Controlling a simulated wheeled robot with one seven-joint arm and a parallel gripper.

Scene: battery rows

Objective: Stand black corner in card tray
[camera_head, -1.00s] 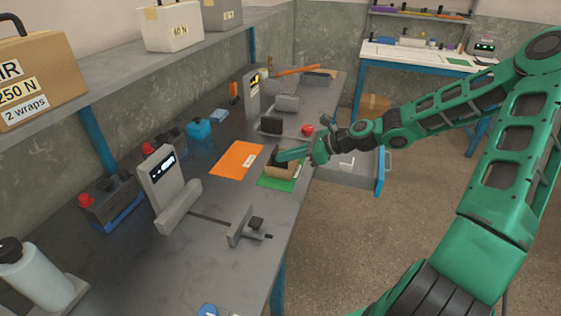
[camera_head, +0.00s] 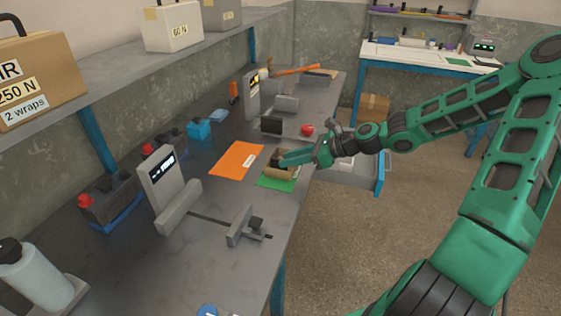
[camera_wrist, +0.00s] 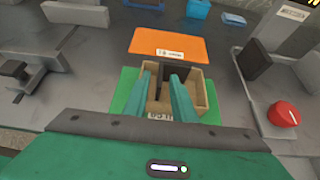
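The black corner (camera_wrist: 178,76) stands inside the brown card tray (camera_wrist: 203,98), towards its far side in the wrist view. The tray has a small printed label on its near side and sits on a green mat (camera_wrist: 128,88). It also shows in the head view (camera_head: 279,173), on the bench near the front edge. My gripper (camera_wrist: 160,77) reaches down into the tray with its two teal fingers apart. The right fingertip overlaps the black corner in view; a gap shows beside the left one. Whether either finger touches the corner I cannot tell. The corner's base is partly hidden.
An orange sheet (camera_wrist: 168,47) lies flat beyond the tray. A red button (camera_wrist: 284,114) and a grey fixture with a black pad (camera_wrist: 254,62) stand to the right. A grey clamp fixture (camera_head: 240,228) stands nearer on the bench. An open drawer (camera_head: 350,172) juts out below the bench edge.

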